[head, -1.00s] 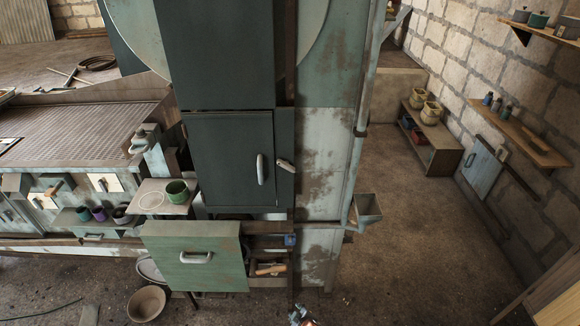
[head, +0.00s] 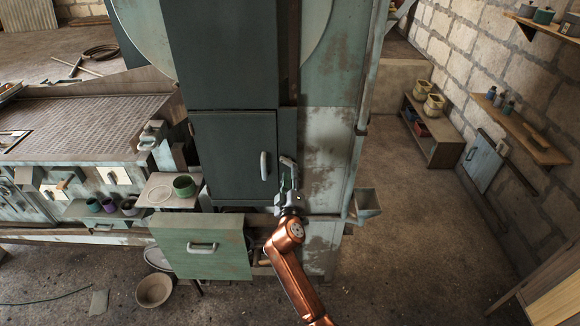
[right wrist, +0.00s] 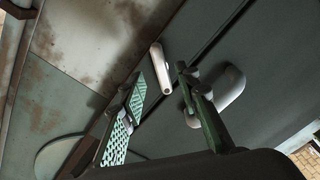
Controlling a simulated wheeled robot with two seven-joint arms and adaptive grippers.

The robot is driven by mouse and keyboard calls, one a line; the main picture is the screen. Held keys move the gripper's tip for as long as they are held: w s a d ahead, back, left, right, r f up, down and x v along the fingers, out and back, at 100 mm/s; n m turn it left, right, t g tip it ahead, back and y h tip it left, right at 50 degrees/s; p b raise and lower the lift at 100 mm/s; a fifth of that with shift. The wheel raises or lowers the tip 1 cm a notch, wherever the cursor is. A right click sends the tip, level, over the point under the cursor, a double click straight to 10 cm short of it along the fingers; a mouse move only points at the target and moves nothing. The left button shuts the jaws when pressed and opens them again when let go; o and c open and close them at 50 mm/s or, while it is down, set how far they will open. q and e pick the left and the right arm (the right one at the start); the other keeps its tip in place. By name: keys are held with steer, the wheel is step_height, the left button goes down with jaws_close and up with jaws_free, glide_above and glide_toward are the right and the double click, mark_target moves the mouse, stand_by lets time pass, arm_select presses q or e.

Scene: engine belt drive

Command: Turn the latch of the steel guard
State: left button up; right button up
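The steel guard (head: 230,150) is a dark, closed door panel on the tall cabinet, with a pale upright handle (head: 264,166) near its right edge. Its latch (right wrist: 160,68) is a short pale lever beside the door seam in the right wrist view. In the head view my right gripper largely covers the latch. My right gripper (head: 287,168) is at the guard's right edge. In the right wrist view its two green-padded fingers (right wrist: 160,78) stand apart, with the latch showing between their tips; contact cannot be told. My left gripper is not in view.
The guard's handle (right wrist: 231,88) is close beside one finger in the right wrist view. Below, a green drawer front (head: 201,250) sticks out. A small shelf with a green cup (head: 184,186) is at left. A metal funnel (head: 366,203) juts out at right. The floor further right is clear.

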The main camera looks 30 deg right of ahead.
mark_target(289, 162)
steer(key=x, duration=0.4)
steer(key=shift+w+d, duration=0.15)
steer(key=shift+w, duration=0.1)
jaws_close()
steer(key=shift+f, duration=0.1)
